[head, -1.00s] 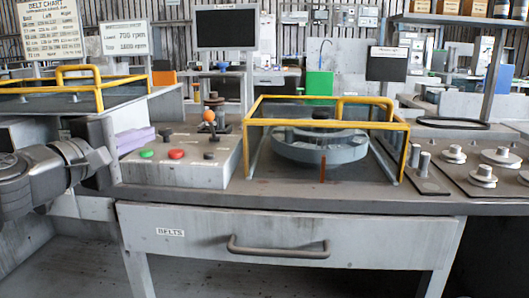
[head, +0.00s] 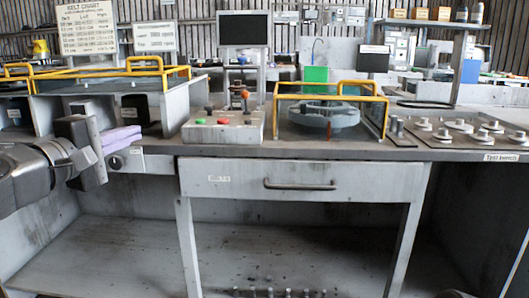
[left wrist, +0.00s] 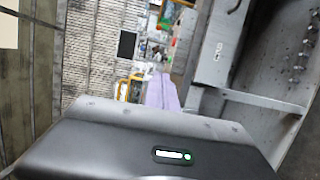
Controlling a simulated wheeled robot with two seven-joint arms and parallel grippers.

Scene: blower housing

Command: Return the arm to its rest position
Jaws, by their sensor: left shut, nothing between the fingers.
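My left gripper (head: 133,134) comes in at the left edge of the head view, its lavender fingers pointing right. The fingers are together and empty, in front of the bench's left part and left of the button box. In the left wrist view the lavender fingers (left wrist: 162,92) lie together beyond the dark gripper body, with nothing between them. My right gripper is not in view.
The button box (head: 224,126) and the yellow-framed guard (head: 336,86) over a round grey housing (head: 325,116) stand on the bench. Below is a closed drawer (head: 300,180) with a handle. Metal parts (head: 445,135) stand at right. The lower shelf (head: 100,262) is largely bare.

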